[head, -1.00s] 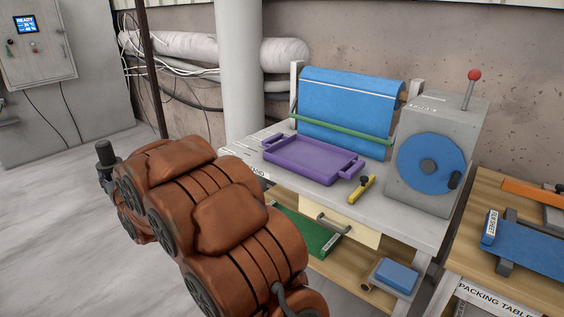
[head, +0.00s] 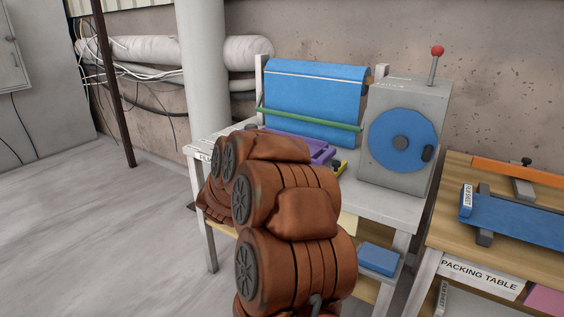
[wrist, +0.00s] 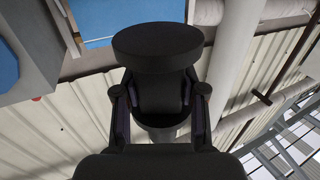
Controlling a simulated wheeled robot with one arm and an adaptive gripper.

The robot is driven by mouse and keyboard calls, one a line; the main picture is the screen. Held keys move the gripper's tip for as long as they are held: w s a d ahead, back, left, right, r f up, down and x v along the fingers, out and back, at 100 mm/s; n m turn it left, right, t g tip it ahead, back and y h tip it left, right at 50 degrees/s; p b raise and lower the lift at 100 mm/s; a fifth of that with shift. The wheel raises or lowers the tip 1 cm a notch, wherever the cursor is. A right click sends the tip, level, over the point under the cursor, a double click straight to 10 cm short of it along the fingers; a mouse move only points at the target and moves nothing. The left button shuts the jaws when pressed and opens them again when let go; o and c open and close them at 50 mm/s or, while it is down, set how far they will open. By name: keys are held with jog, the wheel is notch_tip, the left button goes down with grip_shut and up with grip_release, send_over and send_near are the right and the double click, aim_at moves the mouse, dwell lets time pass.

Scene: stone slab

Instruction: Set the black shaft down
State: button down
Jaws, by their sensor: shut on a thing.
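The black shaft (wrist: 157,45) fills the middle of the wrist view, with a wide round disc at one end and a narrower body below it. My gripper (wrist: 160,93) is shut on that narrower body, one finger on each side. The wrist view looks tilted up at wall panels, pipes and beams, so no surface shows under the shaft. In the head view my brown-covered arm hides both gripper and shaft.
A grey bench (head: 387,209) holds a purple tray (head: 318,151), partly hidden by my arm, a blue roll (head: 315,100) and a grey machine with a blue wheel (head: 403,141). A packing table (head: 452,230) stands at right. Open floor (head: 90,240) lies at left.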

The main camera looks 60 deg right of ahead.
jog(key=s+d+f+m+g+h+b, duration=0.1)
jog(key=s+d+f+m+g, duration=0.2)
jog(key=s, duration=0.4)
jog(key=s+d+f+m+g+h+b, duration=0.1)
jog(key=s+d+f+g+b, duration=0.15)
jog(key=s+d+g, duration=0.4)
jog(key=w+d, duration=0.1)
jog(key=d, duration=0.3)
jog(key=w+d+f+t, duration=0.1)
jog(key=w+d, duration=0.1)
jog(key=d, duration=0.2)
jog(key=w+d+f+t+p, duration=0.1)
jog(key=d, duration=0.3)
jog(key=shift+w+d+m+t, duration=0.25)
jog(key=shift+w+d+m, duration=0.05)
jog(key=shift+d, duration=0.05)
jog(key=shift+f, duration=1.8)
jog(key=shift+f, duration=0.25)
jog(key=c, duration=0.7)
grip_release()
jog(key=shift+f, duration=0.1)
jog(key=shift+o, duration=0.2)
jog(key=shift+r, duration=0.35)
jog(key=a, duration=1.2)
jog(key=shift+s, duration=0.25)
